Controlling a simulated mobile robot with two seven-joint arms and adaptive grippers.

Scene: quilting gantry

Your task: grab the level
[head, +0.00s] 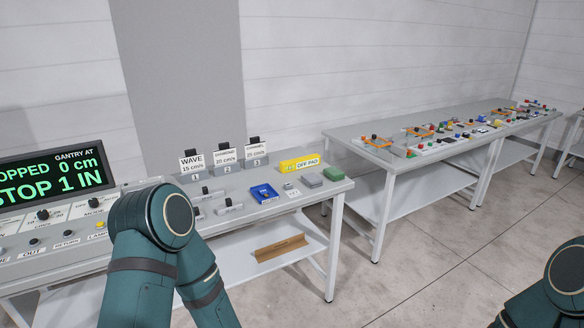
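I cannot pick out a level for certain in the head view. A yellow bar (299,164) stands at the back of the near bench with the words "OFF PAD" on it; I cannot tell whether it is a level or a sign. A brown angled bar (280,247) lies on the bench's lower shelf. Small items crowd the far table, too small to identify. My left arm rises at the lower left, and its gripper is out of the picture. Only part of my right arm shows at the lower right corner, without its gripper.
A control panel with a display (52,178) is at left. A long far table (356,131) stands behind. The floor at right is clear.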

